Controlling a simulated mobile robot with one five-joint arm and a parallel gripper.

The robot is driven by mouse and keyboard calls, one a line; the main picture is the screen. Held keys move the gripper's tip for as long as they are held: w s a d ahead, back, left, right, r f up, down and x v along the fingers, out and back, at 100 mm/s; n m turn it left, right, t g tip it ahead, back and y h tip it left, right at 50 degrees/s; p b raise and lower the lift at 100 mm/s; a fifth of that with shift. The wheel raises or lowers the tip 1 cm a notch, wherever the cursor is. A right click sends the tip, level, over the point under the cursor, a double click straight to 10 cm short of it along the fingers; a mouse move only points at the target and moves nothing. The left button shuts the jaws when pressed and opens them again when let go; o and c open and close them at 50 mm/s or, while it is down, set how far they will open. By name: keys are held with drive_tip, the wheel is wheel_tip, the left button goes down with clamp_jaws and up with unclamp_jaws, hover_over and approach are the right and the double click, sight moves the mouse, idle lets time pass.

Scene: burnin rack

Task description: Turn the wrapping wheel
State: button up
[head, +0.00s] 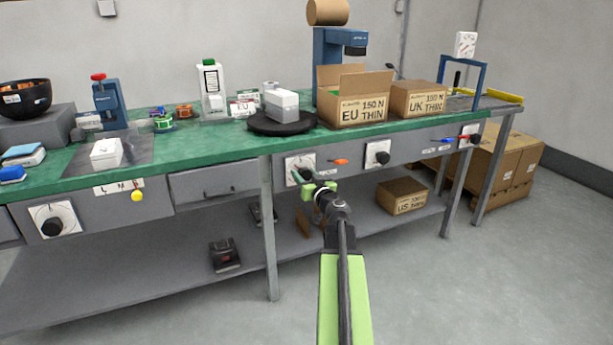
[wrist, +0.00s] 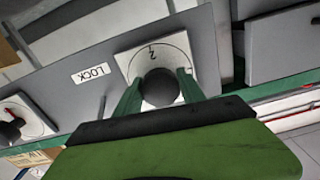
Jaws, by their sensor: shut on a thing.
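My gripper (head: 309,183) is at the front panel under the green bench top. In the wrist view, my gripper (wrist: 159,86) has its two green fingers on either side of a round black knob (wrist: 158,90) and is shut on it. The knob sits on a white dial plate (wrist: 171,50) with a dark mark; the same dial plate (head: 293,160) shows in the head view, its knob largely hidden by my gripper. On the bench above it is a dark round turntable (head: 262,127) with a white and grey box (head: 282,104) on it. No wheel is labelled as the wrapping wheel in these views.
A drawer (head: 213,184) is to the left. Cartons (head: 358,112) stand on the bench. The floor at the front right is clear.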

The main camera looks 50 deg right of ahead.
drive_tip(key=m, duration=0.4)
drive_tip(key=shift+s+d, duration=0.1)
drive_tip(key=shift+m, duration=2)
drive_tip(key=o, duration=1.4)
drive_tip(key=shift+c, duration=0.2)
drive_tip(key=shift+a, duration=0.2)
